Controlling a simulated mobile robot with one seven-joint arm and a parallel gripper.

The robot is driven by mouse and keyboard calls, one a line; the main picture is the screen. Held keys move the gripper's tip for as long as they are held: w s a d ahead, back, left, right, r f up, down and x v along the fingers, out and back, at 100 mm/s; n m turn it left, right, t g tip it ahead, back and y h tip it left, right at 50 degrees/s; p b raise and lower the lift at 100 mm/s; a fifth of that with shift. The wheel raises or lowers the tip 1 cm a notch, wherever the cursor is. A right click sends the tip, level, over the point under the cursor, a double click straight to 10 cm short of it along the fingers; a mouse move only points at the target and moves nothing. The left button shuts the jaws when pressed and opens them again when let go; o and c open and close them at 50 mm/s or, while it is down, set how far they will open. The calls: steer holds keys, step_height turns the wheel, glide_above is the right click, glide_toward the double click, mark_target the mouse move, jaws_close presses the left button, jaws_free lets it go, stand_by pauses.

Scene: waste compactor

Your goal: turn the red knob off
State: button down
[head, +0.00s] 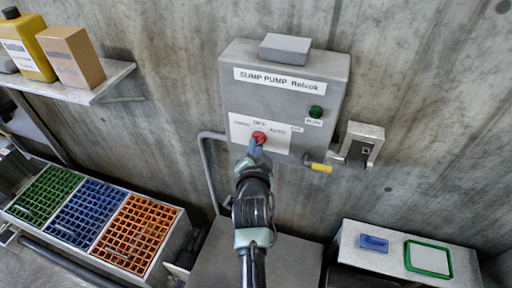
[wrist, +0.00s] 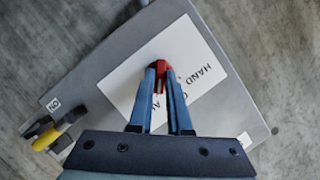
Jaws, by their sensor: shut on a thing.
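The red knob (head: 259,137) is on the white label plate (head: 240,128) of a grey wall box labelled SUMP PUMP (head: 285,95). The plate reads OFF above the knob and AUTO to its right. My gripper (head: 257,147) reaches the knob from below. In the wrist view the red knob (wrist: 161,66) sits between the two blue fingertips of my gripper (wrist: 161,74), which are shut on it. The fingers hide part of the knob, so I cannot tell which mark it points at.
A green RUN button (head: 316,112) is at the box's upper right. A yellow-handled part (head: 320,168) and a switch box (head: 361,146) are at lower right. Green, blue and orange crates (head: 138,234) stand at left. A shelf (head: 105,82) holds containers.

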steer(key=n+h+b, duration=0.1)
steer(key=n, duration=0.1)
steer(key=n+g+h+b, duration=0.2)
steer(key=n+b, duration=0.1)
steer(key=shift+a+n, duration=0.25)
steer(key=shift+n, duration=0.05)
steer(key=shift+h, duration=0.3)
stand_by(0.3)
steer(key=c, duration=0.9)
jaws_free()
steer(key=shift+o, duration=0.2)
steer(key=shift+r, duration=0.1)
steer(key=b+v, duration=0.3)
steer(key=v, duration=1)
